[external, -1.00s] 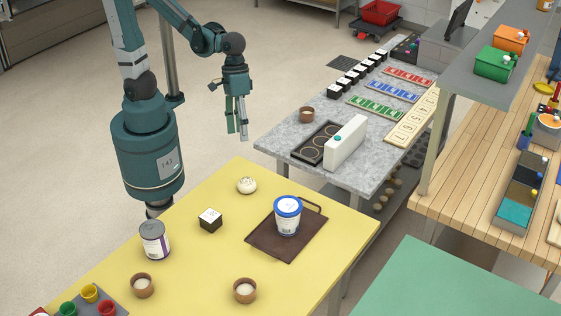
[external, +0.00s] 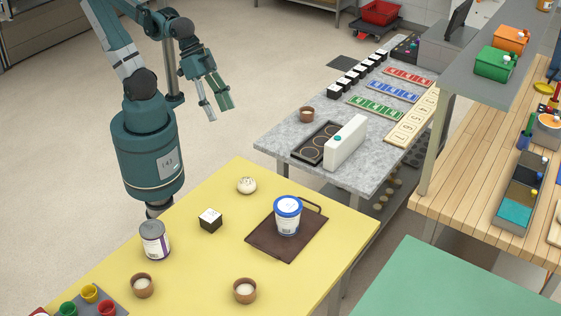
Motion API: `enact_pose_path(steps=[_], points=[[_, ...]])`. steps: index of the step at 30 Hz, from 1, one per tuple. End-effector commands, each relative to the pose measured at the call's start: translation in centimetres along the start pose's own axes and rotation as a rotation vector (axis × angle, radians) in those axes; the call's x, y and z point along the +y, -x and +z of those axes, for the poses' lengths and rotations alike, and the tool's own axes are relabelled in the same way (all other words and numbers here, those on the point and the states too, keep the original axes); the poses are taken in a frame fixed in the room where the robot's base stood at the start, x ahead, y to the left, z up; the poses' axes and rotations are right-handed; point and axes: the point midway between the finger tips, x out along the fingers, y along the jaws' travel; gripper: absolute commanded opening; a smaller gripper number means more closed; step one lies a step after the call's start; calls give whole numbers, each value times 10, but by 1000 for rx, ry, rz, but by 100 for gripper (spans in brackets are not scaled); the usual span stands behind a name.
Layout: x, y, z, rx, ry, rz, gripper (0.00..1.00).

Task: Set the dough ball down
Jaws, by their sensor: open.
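A pale, round dough ball (external: 246,185) rests on the yellow table (external: 190,268), near its far edge. My gripper (external: 219,112) is open and empty, its fingers apart and pointing down and to the right. It is in the air above and behind the dough ball in the picture, well clear of it. Nothing touches the dough ball.
A black and white cube (external: 210,220), a can (external: 154,240) and two brown cups (external: 244,290) (external: 142,285) stand on the yellow table. A blue-lidded tub (external: 288,215) sits on a dark tray (external: 262,243). A grey counter (external: 280,143) lies behind.

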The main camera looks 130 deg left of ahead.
Motion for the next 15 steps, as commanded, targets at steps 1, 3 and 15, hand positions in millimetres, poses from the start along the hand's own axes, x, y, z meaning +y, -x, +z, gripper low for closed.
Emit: enact_pose_path(steps=[1, 3, 15], points=[[1, 4, 4, 16, -39, -1, 54], [2, 9, 6, 39, -93, -2, 54], [4, 22, 12, 103, -243, -10, 54]])
